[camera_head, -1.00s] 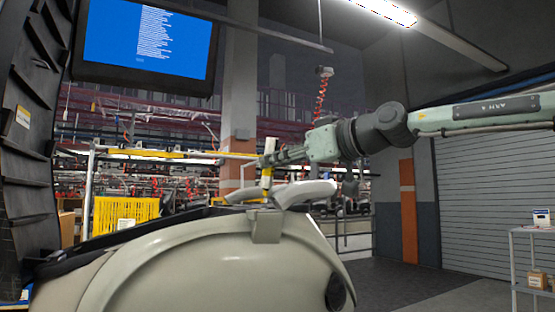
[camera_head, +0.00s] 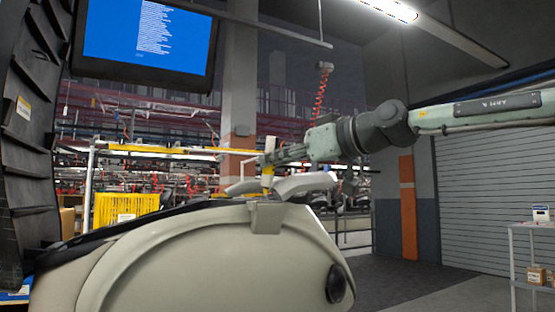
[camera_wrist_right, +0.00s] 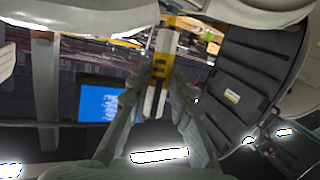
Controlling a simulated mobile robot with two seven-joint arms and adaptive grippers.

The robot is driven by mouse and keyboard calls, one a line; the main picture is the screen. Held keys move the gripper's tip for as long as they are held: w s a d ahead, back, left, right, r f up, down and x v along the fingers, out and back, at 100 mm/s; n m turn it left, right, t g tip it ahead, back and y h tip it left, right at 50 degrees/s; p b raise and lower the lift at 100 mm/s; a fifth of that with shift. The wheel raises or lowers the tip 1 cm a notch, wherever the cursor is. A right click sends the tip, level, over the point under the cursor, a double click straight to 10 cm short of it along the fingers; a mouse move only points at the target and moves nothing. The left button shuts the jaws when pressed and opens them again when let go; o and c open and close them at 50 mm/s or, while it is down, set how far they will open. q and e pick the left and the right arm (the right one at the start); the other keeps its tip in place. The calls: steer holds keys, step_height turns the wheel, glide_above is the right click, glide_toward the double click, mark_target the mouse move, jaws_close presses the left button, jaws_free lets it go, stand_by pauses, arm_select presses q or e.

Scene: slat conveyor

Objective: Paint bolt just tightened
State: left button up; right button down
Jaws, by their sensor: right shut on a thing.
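My right gripper (camera_head: 272,160) is shut on a white and yellow marker-like tool (camera_head: 267,176), which stands nearly upright above the beige vehicle body. The beige body (camera_head: 190,262) fills the lower part of the head view. A pale curved part (camera_head: 305,184) lies on its upper edge close to the tool. I cannot make out a bolt, and contact at the tool's lower end is unclear. My left gripper is not in view.
A black ribbed part (camera_head: 25,130) rises at the left, next to a hanging screen (camera_head: 145,45). A yellow crate (camera_head: 125,207) is behind the body. A shelf cart (camera_head: 530,232) stands at the far right. Floor at the right is clear.

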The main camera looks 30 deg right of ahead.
steer(key=shift+f, duration=0.25)
stand_by(0.7)
steer(key=shift+w+r+p, duration=0.1)
steer(key=shift+w+p, duration=0.45)
steer(key=shift+p, duration=0.75)
stand_by(2.9)
step_height(320, 180, up, 6)
steer(key=p, duration=0.6)
stand_by(0.4)
